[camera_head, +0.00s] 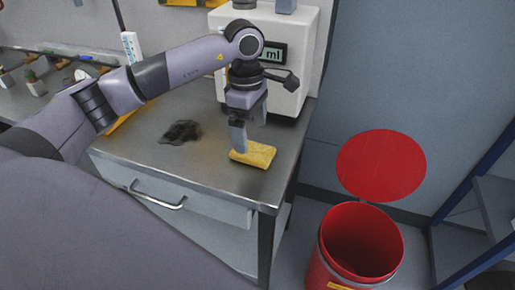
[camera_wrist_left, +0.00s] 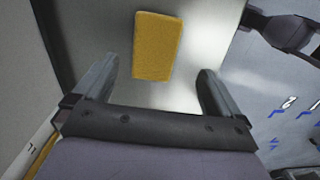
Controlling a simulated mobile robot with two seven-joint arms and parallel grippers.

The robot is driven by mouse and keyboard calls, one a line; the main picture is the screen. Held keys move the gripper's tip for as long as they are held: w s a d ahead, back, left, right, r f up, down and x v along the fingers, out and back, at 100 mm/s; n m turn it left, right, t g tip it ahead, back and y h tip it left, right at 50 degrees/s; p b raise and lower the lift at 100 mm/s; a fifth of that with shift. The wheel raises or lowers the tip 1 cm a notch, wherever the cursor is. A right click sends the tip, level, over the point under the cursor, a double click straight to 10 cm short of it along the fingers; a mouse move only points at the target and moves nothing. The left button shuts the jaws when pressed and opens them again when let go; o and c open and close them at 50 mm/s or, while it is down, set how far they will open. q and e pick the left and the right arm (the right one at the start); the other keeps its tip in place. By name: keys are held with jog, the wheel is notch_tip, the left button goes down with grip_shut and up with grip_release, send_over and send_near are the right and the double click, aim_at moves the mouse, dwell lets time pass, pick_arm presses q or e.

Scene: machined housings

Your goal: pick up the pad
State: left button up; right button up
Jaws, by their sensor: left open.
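The pad (camera_head: 254,154) is a yellow, block-shaped sponge lying on the metal worktop near its right front corner. In the left wrist view the pad (camera_wrist_left: 158,47) shows beyond the fingertips, roughly centred between them. My left gripper (camera_head: 251,132) is above the pad with its fingers pointing down. It is open and empty, and its two fingers (camera_wrist_left: 152,85) stand well apart in the wrist view. In the head view one finger overlaps the pad's back left edge; I cannot tell whether it touches. My right gripper is not in view.
A white machine (camera_head: 302,48) with a small display stands behind the gripper. A red bin (camera_head: 330,245) with a raised round lid (camera_head: 381,165) stands on the floor at right. A drawer handle (camera_head: 158,201) juts out in front.

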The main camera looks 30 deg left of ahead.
aim_at(253, 153)
pick_arm(q)
jog(key=shift+w+a+r+y, duration=0.1)
jog(key=shift+a+r+y, duration=0.05)
jog(key=shift+a, duration=0.2)
jog(key=shift+w+a+r+y, duration=0.1)
jog(key=shift+a+y, duration=0.05)
jog(key=shift+a, duration=0.2)
jog(key=shift+a+f, duration=0.15)
jog(key=shift+f, duration=0.15)
jog(key=f+p, duration=0.1)
jog(key=f, duration=0.5)
jog(key=shift+d+f, duration=0.1)
jog(key=shift+d, duration=0.1)
jog(key=shift+c, duration=0.3)
jog(key=c, duration=1.1)
